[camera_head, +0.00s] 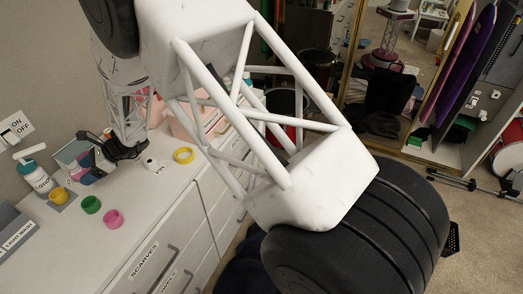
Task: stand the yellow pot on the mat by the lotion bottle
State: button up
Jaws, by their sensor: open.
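The yellow pot (58,195) is small and looks upright.
A green pot (91,205) and a pink pot (113,218) stand right of the mat. A white roll-like item (150,163) and a yellow ring (184,155) lie further right. A grey box (14,235) is at the left edge. The dresser's front middle is clear.

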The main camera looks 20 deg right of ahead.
jog(key=s+d+r+n+h, duration=0.35)
jog(key=s+d+r, duration=0.25)
jog(key=d+r, duration=0.55)
jog(key=s+d+r+n+h, duration=0.2)
jog(key=s+d+r+n, duration=0.45)
jog(key=d, duration=0.75)
jog(key=s+d+r+n+t+h, duration=0.2)
jog(key=s+d+r+n+h, duration=0.1)
jog(key=s+d, duration=0.9)
jog(key=s+d+r+n+t+h, duration=0.2)
jog(key=s+d+h, duration=0.3)
jog(key=s+d, duration=0.7)
jog(key=shift+d+r+n, duration=0.5)
jog(key=shift+d+r, duration=0.3)
jog(key=shift+r, duration=0.1)
jog(key=shift+o, duration=0.3)
